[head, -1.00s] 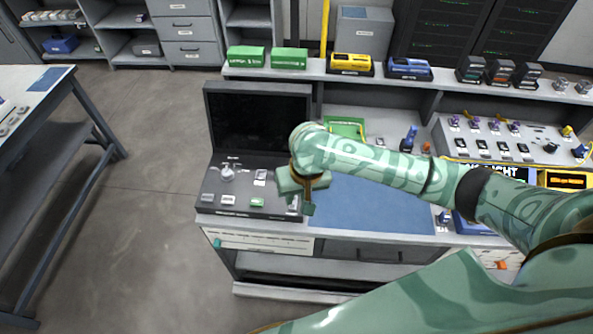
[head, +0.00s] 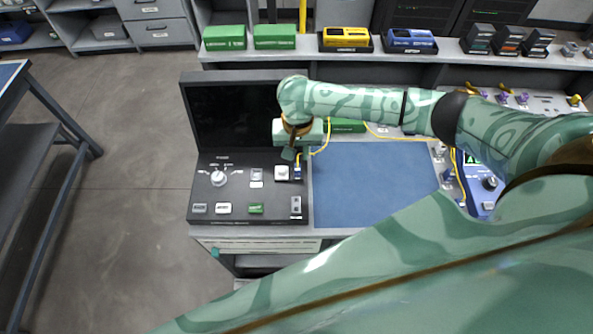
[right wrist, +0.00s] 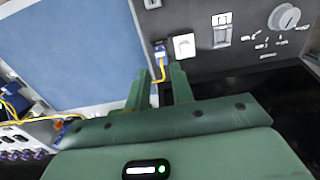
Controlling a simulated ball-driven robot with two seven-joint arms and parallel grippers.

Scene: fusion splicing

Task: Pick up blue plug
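The small blue plug (head: 297,173) is at the right edge of the dark console panel, just below my right gripper (head: 296,158). In the right wrist view the blue plug (right wrist: 160,51) is beside a white square part, with a yellow cable (right wrist: 158,75) running from it towards my gripper. My right gripper also shows there (right wrist: 160,72), its two green fingers apart. The plug is just beyond the fingertips, roughly in line with the gap; the cable runs into the gap. I cannot tell whether a finger touches the cable. My left gripper is not in view.
The dark console (head: 238,215) has a knob and several small modules, with a black screen behind. A blue mat (head: 372,185) lies clear to its right. A blue device (head: 487,185) stands further right. Green, yellow and blue boxes line the shelf behind.

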